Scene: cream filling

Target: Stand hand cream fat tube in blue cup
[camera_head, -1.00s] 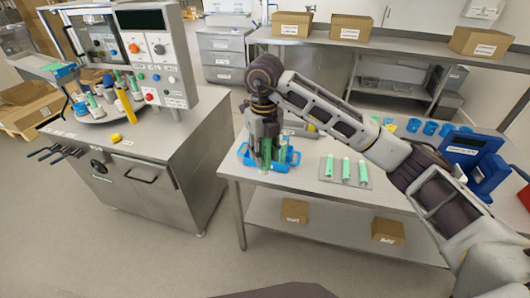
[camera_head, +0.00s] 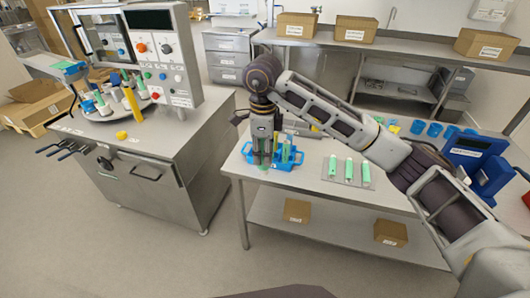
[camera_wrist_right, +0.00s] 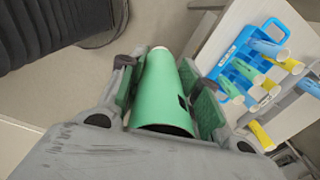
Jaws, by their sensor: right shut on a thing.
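My right gripper (camera_head: 263,158) is shut on a green fat tube (camera_wrist_right: 165,92), held between its two fingers with the white cap at the far end in the right wrist view. In the head view the fingers hide most of this tube. The gripper is at the front left of a blue tray (camera_head: 294,163), near the table's front edge. Small blue cups (camera_head: 418,127) stand at the back right of the table. The left gripper is not in view.
The blue tray (camera_wrist_right: 226,78) holds several blue, green and yellow tubes. Three green tubes (camera_head: 348,170) lie on a grey mat to its right. A blue device (camera_head: 470,150) stands at the table's right end. A machine with a turntable (camera_head: 118,112) is at left.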

